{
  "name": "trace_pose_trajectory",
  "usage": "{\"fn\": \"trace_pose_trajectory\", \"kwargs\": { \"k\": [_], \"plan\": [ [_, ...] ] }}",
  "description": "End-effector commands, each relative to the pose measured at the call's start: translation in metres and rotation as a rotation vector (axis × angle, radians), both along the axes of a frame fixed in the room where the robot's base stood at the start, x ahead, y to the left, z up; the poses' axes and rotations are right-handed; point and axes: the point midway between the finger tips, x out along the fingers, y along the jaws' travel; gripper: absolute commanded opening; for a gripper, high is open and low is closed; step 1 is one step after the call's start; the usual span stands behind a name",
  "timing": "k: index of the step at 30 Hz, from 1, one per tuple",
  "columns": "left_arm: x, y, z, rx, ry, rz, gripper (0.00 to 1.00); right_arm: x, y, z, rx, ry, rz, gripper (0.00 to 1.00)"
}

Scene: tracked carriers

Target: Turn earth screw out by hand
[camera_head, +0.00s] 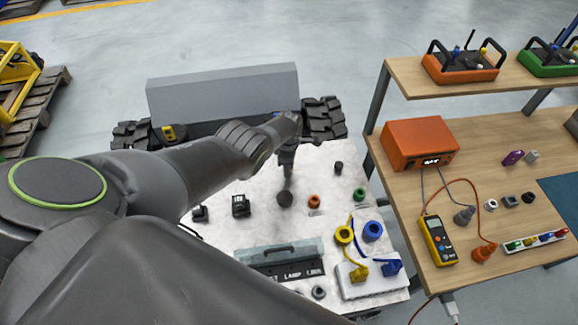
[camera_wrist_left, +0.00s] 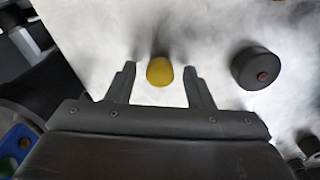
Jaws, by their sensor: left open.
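A small yellow knob (camera_wrist_left: 159,71) lies between the two fingertips of my left gripper (camera_wrist_left: 158,82) in the left wrist view. The fingers are open, with a gap on each side of the knob. I cannot tell whether this knob is the earth screw. In the head view my left gripper (camera_head: 287,172) hangs over the white top of the carrier (camera_head: 220,238), and the yellow knob is not clearly visible there. A black round cap (camera_wrist_left: 255,68) stands to the right of the fingers in the wrist view. My right gripper is not in view.
The carrier top also holds an orange knob (camera_head: 314,201), a green knob (camera_head: 360,194), black blocks (camera_head: 241,206), a clear-lidded box (camera_head: 280,260) and yellow and blue plugs (camera_head: 372,231). A wooden bench (camera_head: 478,168) with an orange box (camera_head: 419,145) and a multimeter (camera_head: 437,240) stands right.

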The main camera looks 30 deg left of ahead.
Motion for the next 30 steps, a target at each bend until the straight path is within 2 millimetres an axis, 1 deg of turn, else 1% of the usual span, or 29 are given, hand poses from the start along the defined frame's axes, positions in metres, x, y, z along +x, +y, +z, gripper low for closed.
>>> {"fn": "trace_pose_trajectory", "kwargs": {
  "k": [2, 15, 18, 23, 30],
  "plan": [
    [-0.0001, 0.0002, -0.0003, 0.000, 0.000, -0.073, 0.47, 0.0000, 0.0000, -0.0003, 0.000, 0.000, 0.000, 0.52],
    [-0.0001, 0.0004, -0.0005, 0.001, -0.001, -0.711, 0.47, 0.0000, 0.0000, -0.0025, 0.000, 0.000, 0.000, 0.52],
    [-0.0001, 0.0003, -0.0004, 0.001, 0.000, -0.800, 0.47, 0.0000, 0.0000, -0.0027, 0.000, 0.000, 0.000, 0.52],
    [-0.0002, 0.0004, -0.0004, 0.001, 0.000, -0.878, 0.47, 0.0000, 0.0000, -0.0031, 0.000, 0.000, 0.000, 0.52],
    [-0.0005, 0.0005, -0.0009, 0.001, 0.001, -1.217, 0.47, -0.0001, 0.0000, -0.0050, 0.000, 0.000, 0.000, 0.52]
  ]
}}
